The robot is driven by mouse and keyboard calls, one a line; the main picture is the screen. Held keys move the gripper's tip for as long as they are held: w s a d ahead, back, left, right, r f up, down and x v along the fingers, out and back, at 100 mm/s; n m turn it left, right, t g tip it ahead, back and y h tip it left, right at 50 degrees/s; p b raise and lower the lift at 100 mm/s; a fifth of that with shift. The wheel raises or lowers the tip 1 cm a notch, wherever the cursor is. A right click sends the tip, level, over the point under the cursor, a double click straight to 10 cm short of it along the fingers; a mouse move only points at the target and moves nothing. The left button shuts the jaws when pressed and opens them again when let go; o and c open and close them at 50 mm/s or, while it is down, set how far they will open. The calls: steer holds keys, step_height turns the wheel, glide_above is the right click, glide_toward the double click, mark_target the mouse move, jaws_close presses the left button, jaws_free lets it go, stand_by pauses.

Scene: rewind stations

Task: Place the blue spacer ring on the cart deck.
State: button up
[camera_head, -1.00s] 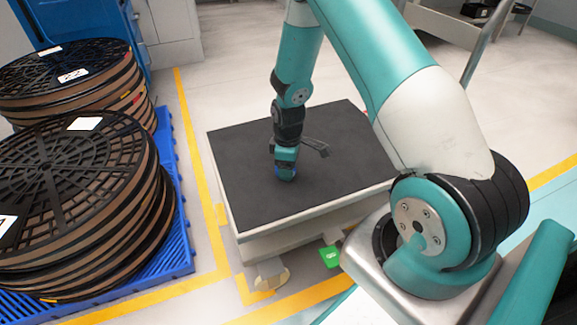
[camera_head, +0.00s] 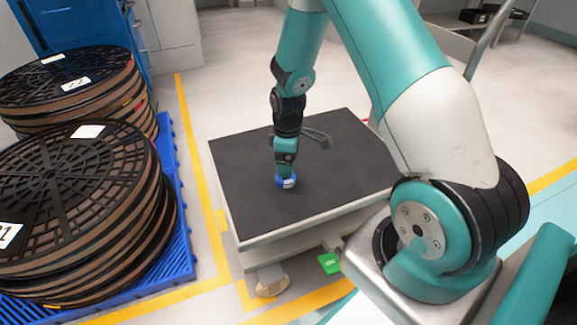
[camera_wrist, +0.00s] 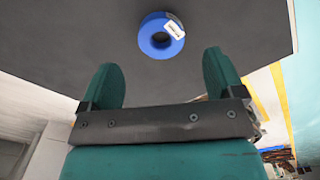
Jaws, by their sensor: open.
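The blue spacer ring (camera_head: 286,181) lies flat on the dark top of the cart deck (camera_head: 240,190), near its middle. It also shows whole in the wrist view (camera_wrist: 161,36), with a white label on its right side. My gripper (camera_head: 285,168) is just above and behind the ring in the head view. In the wrist view its two teal fingers (camera_wrist: 160,82) are spread apart with nothing between them. The ring is beyond the fingertips, apart from them.
Stacks of black reels (camera_head: 75,175) stand on a blue pallet (camera_head: 178,262) at the left. Yellow floor lines run around the cart. The deck around the ring is mostly clear.

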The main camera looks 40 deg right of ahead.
steer(key=s+a+r+y+p, duration=0.1)
steer(key=s+a+r, duration=0.3)
steer(key=a+r, duration=0.55)
steer(key=s+a+r+y, duration=0.1)
steer(key=s+a+r, duration=0.35)
steer(key=r, duration=0.75)
steer(key=s+a+r+y, duration=0.1)
steer(key=s+a+r, duration=0.3)
steer(key=s, duration=0.2)
steer(key=s+a+r+m+y, duration=0.1)
steer(key=s+a+r, duration=0.2)
steer(key=s, duration=0.4)
steer(key=shift+s+a+r, duration=0.3)
steer(key=shift+a+r, duration=0.1)
steer(key=shift+a, duration=0.45)
